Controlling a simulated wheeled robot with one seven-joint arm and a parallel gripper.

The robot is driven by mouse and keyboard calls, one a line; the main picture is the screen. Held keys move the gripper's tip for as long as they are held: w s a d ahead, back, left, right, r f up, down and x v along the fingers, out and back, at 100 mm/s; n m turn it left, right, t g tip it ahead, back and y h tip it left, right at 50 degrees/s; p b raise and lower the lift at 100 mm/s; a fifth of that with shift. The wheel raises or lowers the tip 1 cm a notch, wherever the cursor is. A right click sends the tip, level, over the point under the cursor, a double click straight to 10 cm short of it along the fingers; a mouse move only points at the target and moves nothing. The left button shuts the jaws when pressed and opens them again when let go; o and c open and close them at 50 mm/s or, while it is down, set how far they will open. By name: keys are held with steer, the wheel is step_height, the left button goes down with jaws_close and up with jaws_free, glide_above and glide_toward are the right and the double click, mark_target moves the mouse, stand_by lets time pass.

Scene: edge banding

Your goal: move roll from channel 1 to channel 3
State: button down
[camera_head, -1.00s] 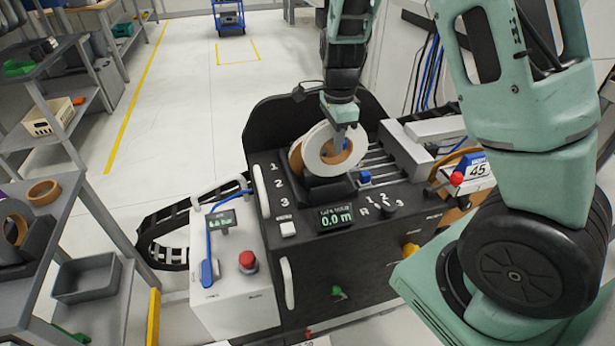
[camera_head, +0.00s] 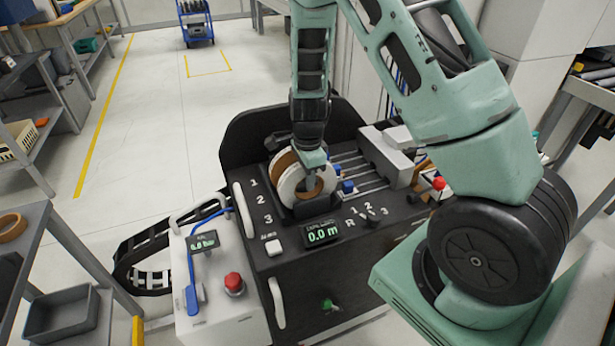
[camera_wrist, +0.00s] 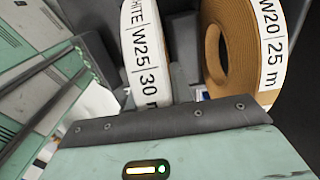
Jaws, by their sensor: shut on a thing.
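A white edge-band roll (camera_head: 288,190) with a brown core stands upright in the roll holder on the black machine. In the wrist view the white roll (camera_wrist: 147,50) reads "W25 | 30 m". A brown roll (camera_head: 281,160) stands just behind it; in the wrist view that roll (camera_wrist: 213,55) is marked "W20 | 25 m". The white roll is nearest the front, by the 3 end of the channel labels (camera_head: 260,201). Whether it rests on the channel floor is hidden.
A dark holder block (camera_head: 318,207) stands in front of the rolls. Rails with blue sliders (camera_head: 348,187) run to the right. A display (camera_head: 321,233) reads 0.0 m. A curved black guard (camera_head: 245,140) rises behind. A white control box (camera_head: 215,275) stands at front left.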

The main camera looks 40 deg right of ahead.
steer(key=shift+f, duration=0.3)
steer(key=c, duration=1.2)
jaws_free()
steer(key=shift+c, duration=0.2)
